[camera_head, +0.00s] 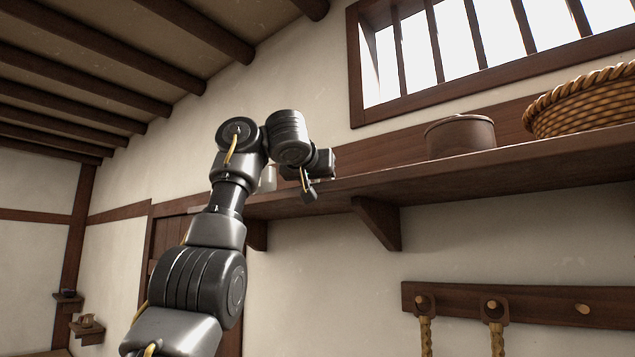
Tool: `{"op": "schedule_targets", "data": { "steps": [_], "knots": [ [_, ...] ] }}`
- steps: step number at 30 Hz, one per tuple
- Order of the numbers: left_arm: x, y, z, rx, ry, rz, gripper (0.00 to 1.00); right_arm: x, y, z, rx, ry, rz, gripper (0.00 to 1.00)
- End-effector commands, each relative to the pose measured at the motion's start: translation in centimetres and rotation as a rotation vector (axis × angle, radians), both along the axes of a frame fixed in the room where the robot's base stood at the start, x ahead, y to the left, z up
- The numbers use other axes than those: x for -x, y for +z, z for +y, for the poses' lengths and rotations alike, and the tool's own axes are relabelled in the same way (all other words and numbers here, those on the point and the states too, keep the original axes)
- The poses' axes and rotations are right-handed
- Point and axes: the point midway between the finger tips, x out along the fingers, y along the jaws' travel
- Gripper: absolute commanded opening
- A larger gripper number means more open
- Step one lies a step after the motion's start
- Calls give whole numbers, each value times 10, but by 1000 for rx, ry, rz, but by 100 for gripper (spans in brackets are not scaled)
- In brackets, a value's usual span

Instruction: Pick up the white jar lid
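My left arm rises from the lower left, and its gripper (316,178) is at the front edge of the wooden wall shelf (430,167). The fingers are small and dark here, seen at an angle, and I cannot tell whether they are open or shut. A small white object (268,179) stands on the shelf just behind my wrist, mostly hidden by the arm. I cannot make out whether it is the white jar or its lid. No separate white lid shows clearly. My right gripper is not in view.
A brown round pot (460,137) and a woven basket (585,106) stand on the shelf to the right. A bracket (378,222) supports the shelf. Below, a peg rail (540,306) holds ropes. A barred window (480,45) is above.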

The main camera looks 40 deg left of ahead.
Motion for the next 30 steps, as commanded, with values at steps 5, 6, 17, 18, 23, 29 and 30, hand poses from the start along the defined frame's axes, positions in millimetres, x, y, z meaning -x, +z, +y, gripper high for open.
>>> {"op": "schedule_targets", "data": {
  "steps": [5, 6, 17, 18, 23, 29, 30],
  "knots": [
    [0, 0, 0, 0, 0, -1, 39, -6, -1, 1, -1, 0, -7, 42],
    [0, 0, 0, 0, 0, -1, 34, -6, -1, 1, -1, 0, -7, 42],
    [0, -1, 0, -1, 0, 1, 0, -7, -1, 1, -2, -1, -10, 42],
    [0, -1, 0, -1, 1, 1, 0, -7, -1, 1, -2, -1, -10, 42],
    [0, 0, 0, 0, 1, 2, 0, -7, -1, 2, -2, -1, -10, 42],
    [0, 12, 0, 2, 0, 1, 0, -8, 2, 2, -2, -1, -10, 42],
    [1, 18, 0, 1, 1, 1, 0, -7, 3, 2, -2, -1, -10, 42]
  ]
}}
